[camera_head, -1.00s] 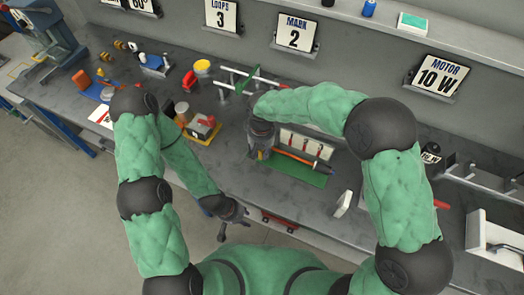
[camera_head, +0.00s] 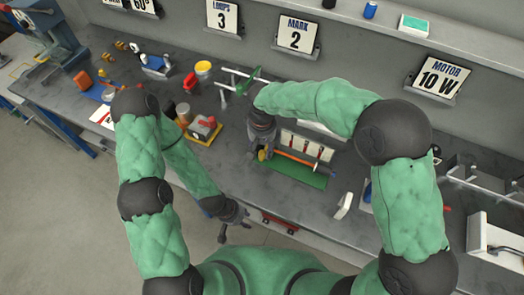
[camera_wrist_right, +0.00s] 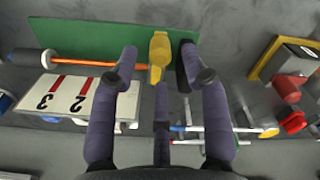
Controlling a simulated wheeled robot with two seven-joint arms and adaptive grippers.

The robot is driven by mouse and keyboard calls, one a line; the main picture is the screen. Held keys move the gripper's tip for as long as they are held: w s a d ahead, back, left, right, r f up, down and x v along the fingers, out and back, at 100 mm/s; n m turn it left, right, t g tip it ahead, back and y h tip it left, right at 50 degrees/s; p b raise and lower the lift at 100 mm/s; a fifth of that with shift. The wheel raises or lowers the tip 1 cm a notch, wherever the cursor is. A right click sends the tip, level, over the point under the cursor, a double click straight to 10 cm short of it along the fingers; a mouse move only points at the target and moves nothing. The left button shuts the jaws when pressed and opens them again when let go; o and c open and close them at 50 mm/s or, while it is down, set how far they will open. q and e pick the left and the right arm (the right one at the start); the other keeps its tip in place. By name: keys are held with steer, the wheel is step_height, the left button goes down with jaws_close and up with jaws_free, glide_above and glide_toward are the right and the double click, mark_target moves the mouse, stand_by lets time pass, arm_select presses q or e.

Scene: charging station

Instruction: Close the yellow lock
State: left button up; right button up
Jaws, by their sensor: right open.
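The yellow lock (camera_wrist_right: 158,52) shows near the top middle of the right wrist view, at the edge of a green panel (camera_wrist_right: 85,38). My right gripper (camera_wrist_right: 159,62) is open, with its fingers on either side of the lock; I cannot tell whether they touch it. In the head view my right gripper (camera_head: 262,150) is low over the left end of the green panel (camera_head: 298,170), and mostly hides the lock. My left gripper (camera_head: 236,219) is empty and open at the front edge of the bench, away from the lock.
An orange rod (camera_head: 296,157) and a white numbered board with red strips (camera_head: 302,145) are beside the green panel. A yellow-based box with a red knob (camera_head: 205,130) stands to the left. A rail frame (camera_head: 238,82) is behind. The bench front is fairly clear.

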step_height(320, 180, up, 8)
steer(key=shift+r, duration=0.2)
stand_by(0.6)
